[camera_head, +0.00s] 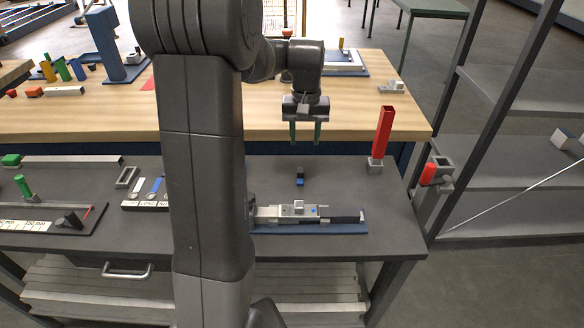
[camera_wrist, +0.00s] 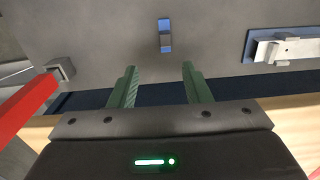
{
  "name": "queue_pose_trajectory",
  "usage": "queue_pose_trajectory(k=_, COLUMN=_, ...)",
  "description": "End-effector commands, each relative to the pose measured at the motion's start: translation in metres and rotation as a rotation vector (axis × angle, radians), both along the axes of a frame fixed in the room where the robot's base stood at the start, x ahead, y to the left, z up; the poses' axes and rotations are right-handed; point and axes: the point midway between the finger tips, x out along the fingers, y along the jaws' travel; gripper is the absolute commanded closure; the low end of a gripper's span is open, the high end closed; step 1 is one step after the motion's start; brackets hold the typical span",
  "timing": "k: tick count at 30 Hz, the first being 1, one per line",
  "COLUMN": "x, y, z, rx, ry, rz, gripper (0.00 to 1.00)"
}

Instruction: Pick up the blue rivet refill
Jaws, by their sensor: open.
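A small blue piece with a dark grey middle, apparently the blue rivet refill (camera_head: 300,182), lies alone on the dark grey bench top (camera_head: 340,185). In the wrist view the blue rivet refill (camera_wrist: 165,24) is at the top centre, beyond the fingertips. My gripper (camera_head: 305,138) points down with its two green fingers apart and nothing between them. It is above and behind the refill in the head view, clear of it. In the wrist view my gripper (camera_wrist: 159,72) shows both fingers open, and the refill is roughly in line with the gap.
A grey clamp fixture on a blue base (camera_head: 310,228) is in front of the refill. A red post in a grey holder (camera_head: 383,132) stands to the right. A labelled strip (camera_head: 140,205) with small pieces lies left, partly behind my arm. A wooden table (camera_head: 360,120) is behind.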

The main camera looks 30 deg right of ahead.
Motion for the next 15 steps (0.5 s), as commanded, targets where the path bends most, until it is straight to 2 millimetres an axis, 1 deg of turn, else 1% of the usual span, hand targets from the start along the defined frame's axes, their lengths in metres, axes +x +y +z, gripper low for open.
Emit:
queue_pose_trajectory(k=1, x=-0.001, y=0.001, z=-0.01, rx=0.003, ry=0.004, rz=0.001, gripper=0.56)
queue_pose_trajectory(k=3, x=-0.001, y=0.002, z=-0.025, rx=0.004, ry=0.005, rz=0.001, gripper=0.56)
queue_pose_trajectory(k=6, x=-0.001, y=0.002, z=-0.045, rx=0.004, ry=0.005, rz=0.001, gripper=0.56)
queue_pose_trajectory(k=9, x=0.0, y=0.002, z=-0.061, rx=0.003, ry=0.003, rz=0.002, gripper=0.56)
queue_pose_trajectory(k=12, x=0.0, y=0.002, z=-0.07, rx=0.001, ry=0.002, rz=0.002, gripper=0.56)
queue_pose_trajectory(k=15, x=0.0, y=0.003, z=-0.075, rx=0.001, ry=0.002, rz=0.002, gripper=0.56)
